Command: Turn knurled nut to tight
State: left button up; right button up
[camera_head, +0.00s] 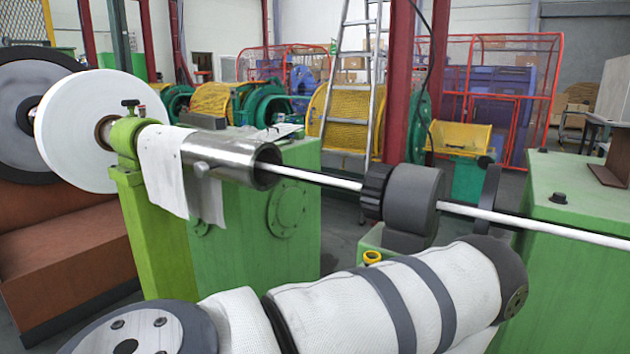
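The knurled nut (374,192) is a dark ring with a ridged rim, right of the middle of the head view. It sits around a white rod (325,179), against the left side of a larger dark grey cylinder (412,198). I see no clear gap between nut and cylinder, and I cannot tell how tight the nut is. Neither of my grippers shows. One of my white-sleeved arms crosses the foreground below the nut, and its gripper is out of sight.
A shiny metal tube (232,158) surrounds the rod to the left, with a white cloth (163,172) beside it. Green machine housings (570,190) stand on both sides. A ladder (350,80) stands behind.

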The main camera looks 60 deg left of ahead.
aim_at(375, 182)
jog(key=k+j+u, duration=0.1)
jog(key=j, duration=0.2)
jog(key=k+j+u, duration=0.1)
jog(key=k+j, duration=0.15)
jog(key=k+j+u, duration=0.1)
jog(key=j, duration=0.35)
jog(key=k+j+u, duration=0.1)
jog(key=j, duration=0.25)
jog(key=k+j+u, duration=0.1)
jog(key=j, duration=0.3)
jog(key=k, duration=0.1)
